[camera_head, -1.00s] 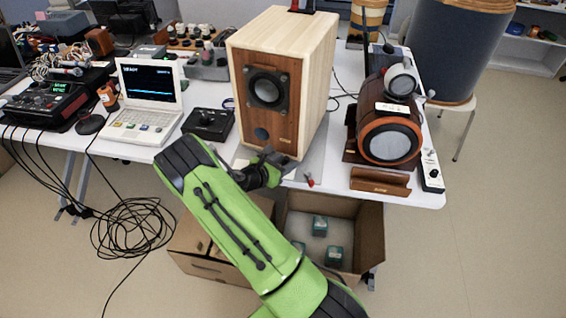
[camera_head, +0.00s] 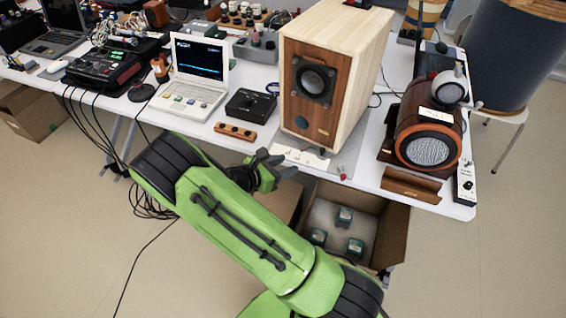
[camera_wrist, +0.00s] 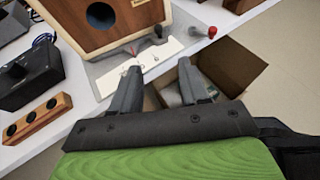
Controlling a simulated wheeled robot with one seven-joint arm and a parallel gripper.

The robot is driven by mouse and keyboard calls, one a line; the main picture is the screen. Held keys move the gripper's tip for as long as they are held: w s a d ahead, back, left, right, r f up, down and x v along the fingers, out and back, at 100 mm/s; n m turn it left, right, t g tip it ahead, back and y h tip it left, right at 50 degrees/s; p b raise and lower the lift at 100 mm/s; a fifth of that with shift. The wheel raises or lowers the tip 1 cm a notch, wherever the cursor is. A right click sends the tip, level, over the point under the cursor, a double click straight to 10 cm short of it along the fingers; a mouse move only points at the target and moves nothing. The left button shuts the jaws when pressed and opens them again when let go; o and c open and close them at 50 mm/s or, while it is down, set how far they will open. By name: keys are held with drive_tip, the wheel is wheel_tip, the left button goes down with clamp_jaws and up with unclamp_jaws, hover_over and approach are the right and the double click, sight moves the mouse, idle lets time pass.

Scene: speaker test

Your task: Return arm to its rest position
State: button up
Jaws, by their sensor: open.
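My green arm reaches up from the bottom of the head view. My gripper (camera_head: 279,169) is at the front edge of the white table (camera_head: 432,197), below and in front of the wooden speaker (camera_head: 316,85). In the wrist view my gripper (camera_wrist: 158,82) has its two grey fingers apart with nothing between them. A white card (camera_wrist: 138,68) and the lower front of the speaker (camera_wrist: 100,22) show beyond the fingertips. The open cardboard box (camera_head: 391,235) on the floor lies to the right of and below my gripper.
A small wooden block with dark knobs (camera_head: 235,131) and a black control box (camera_head: 250,103) sit left of the speaker. A white laptop (camera_head: 198,72) is further left. A round wooden device (camera_head: 425,120) stands right. Black cables hang at left.

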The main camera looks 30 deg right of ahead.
idle(0.4)
drive_tip(key=s+a+r+m+t+y+p, duration=0.1)
drive_tip(key=s+a+r+m+y+p, duration=0.2)
drive_tip(key=s+a+r+m+y, duration=0.3)
drive_tip(key=s+a+r+m+t+y+p, duration=0.2)
drive_tip(key=s+a+r+m+y+p, duration=0.2)
drive_tip(key=s+r+m, duration=0.9)
wheel_tip(320, 180, up, 9)
drive_tip(key=s+a+y, duration=0.1)
drive_tip(key=y, duration=0.2)
drive_tip(key=shift+s+a+f+m, duration=0.2)
drive_tip(key=shift+s+a+m, duration=0.05)
drive_tip(key=shift+a+m, duration=0.15)
drive_tip(key=shift+d, duration=0.1)
